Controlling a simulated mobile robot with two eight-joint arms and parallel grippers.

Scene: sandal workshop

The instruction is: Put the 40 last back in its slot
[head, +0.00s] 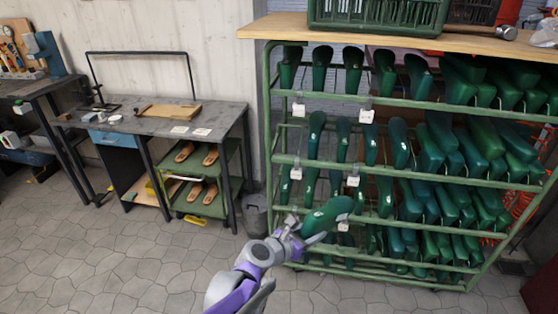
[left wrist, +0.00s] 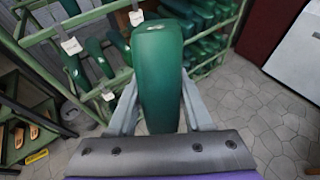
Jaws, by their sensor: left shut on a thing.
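My left gripper (head: 295,232) is shut on a green last (head: 327,215) in front of the rack's lower left part. The last also shows in the left wrist view (left wrist: 160,70), upright between the two fingers (left wrist: 160,115). I cannot read a number on it. The green rack (head: 268,130) holds rows of green lasts on several levels, with white tags (head: 366,116) hanging from its rails. The held last covers part of the lower rows, so I cannot tell which slot there is empty. My right gripper is not in view.
A green crate (head: 380,28) and a hammer (head: 480,31) lie on the rack's wooden top. The paved floor (head: 120,270) in front is clear.

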